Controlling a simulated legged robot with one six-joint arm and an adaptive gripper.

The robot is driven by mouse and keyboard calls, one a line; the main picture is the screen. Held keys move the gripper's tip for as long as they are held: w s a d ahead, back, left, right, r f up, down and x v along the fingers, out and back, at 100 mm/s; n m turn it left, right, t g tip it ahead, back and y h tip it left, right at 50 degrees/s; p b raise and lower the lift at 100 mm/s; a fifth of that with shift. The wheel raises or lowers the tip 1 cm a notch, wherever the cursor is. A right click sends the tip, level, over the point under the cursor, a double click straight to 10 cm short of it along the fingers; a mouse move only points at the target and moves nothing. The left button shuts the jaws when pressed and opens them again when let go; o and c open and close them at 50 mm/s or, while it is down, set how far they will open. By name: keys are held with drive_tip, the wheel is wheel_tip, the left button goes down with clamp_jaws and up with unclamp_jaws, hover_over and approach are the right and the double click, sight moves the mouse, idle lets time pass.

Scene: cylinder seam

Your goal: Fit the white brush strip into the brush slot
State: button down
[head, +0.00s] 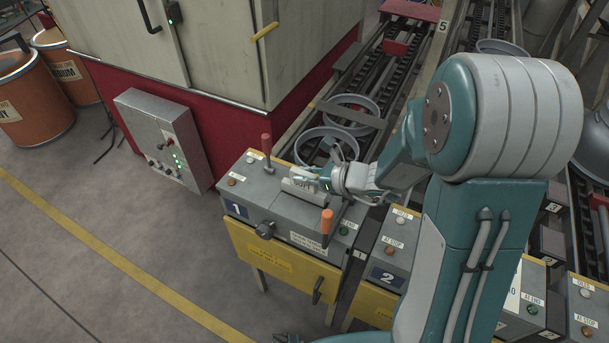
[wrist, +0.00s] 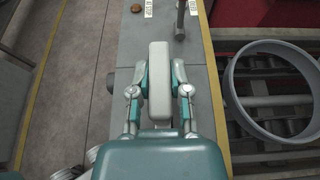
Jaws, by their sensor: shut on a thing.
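My gripper (head: 328,180) is over the grey top of the console marked 1 (head: 283,211). In the wrist view my gripper (wrist: 160,88) has one finger on each side of a pale, rounded white block, which I take to be the white brush strip (wrist: 159,58). The fingers are closed on its sides. I cannot make out the brush slot in either view.
Two levers with orange-red grips, a rear one (head: 266,144) and a front one (head: 327,222), stand on the console. A conveyor with grey metal rings (head: 328,146) runs behind it. A second console (head: 390,262) stands to the right.

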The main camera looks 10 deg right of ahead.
drive_tip(key=shift+f, duration=0.25)
drive_tip(key=shift+d+f, duration=0.1)
drive_tip(key=shift+f, duration=0.35)
drive_tip(key=shift+f, duration=0.15)
drive_tip(key=c, duration=0.6)
unclamp_jaws()
drive_tip(key=shift+r, duration=0.25)
drive_tip(key=v, duration=1.2)
drive_tip(key=shift+s+r, duration=0.1)
drive_tip(key=shift+r, duration=0.2)
